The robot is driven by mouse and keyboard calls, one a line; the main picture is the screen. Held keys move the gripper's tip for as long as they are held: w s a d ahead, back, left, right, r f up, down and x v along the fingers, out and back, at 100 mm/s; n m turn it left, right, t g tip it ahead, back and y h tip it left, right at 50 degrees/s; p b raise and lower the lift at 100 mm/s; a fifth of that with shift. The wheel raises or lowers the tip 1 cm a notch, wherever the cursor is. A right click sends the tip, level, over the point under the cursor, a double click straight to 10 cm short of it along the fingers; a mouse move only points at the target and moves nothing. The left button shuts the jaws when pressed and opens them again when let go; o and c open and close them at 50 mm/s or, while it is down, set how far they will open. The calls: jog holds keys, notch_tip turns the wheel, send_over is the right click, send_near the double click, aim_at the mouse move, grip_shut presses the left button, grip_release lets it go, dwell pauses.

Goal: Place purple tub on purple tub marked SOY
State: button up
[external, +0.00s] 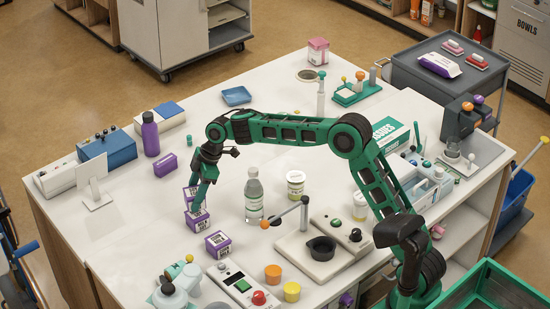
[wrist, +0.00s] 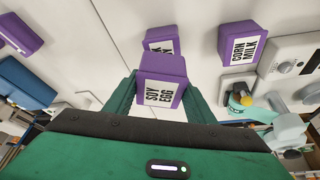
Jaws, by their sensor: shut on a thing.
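My gripper (external: 199,196) is shut on a purple tub (external: 190,194); in the wrist view this tub (wrist: 162,68) sits between the fingers with a white label reading SOY EGG. A second purple tub (external: 197,220) stands on the table just below the held one. It shows in the wrist view (wrist: 157,34) partly behind the held tub, its label mostly hidden. Whether the two touch, I cannot tell. A third purple tub (external: 218,244), labelled CORN MILK in the wrist view (wrist: 236,34), stands apart to the right.
A purple box (external: 165,165) and a purple bottle (external: 150,134) stand behind on the white table. A clear bottle (external: 254,196) stands right of my gripper. A control box with a red knob (external: 240,286) lies at the front.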

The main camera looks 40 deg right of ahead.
jog(key=shift+f, duration=1.65)
jog(key=shift+f, duration=0.1)
jog(key=o, duration=1.2)
jog(key=shift+c, duration=0.2)
jog(key=v, duration=1.2)
jog(key=shift+s+d, duration=0.1)
jog(key=shift+d, duration=0.05)
